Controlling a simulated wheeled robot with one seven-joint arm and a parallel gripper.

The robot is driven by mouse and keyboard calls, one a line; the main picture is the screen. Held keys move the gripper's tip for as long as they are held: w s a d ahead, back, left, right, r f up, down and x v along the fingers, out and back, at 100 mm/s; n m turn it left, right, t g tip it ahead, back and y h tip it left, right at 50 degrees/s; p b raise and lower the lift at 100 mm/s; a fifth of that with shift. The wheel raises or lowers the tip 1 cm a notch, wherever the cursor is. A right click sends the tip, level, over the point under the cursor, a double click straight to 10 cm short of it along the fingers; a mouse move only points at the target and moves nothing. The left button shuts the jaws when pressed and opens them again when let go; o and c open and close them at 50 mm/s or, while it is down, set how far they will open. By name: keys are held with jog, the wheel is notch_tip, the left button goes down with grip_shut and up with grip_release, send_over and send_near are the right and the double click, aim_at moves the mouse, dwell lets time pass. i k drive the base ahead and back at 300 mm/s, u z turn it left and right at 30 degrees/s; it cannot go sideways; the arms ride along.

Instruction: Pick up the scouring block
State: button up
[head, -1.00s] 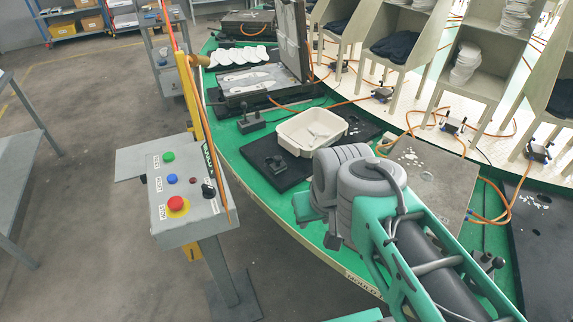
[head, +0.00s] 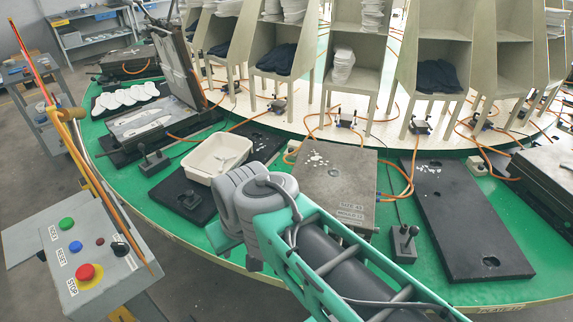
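I cannot make out a scouring block in the head view. A cream tray (head: 207,168) sits on a black plate on the green carousel, left of my arm. It holds a pale item too small to identify. My arm reaches in from the bottom, and its grey wrist is just right of the tray, over the green edge. My gripper's fingers do not show, and the arm covers the surface below it.
An open mould (head: 155,120) with pale insoles stands behind left. A button box (head: 85,262) stands front left. Shelves (head: 357,70) and orange hoses fill the back.

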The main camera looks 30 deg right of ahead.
aim_at(192, 199)
jog(key=k, duration=0.25)
jog(key=u, duration=0.4)
jog(key=i, duration=0.7)
jog(key=u, duration=0.55)
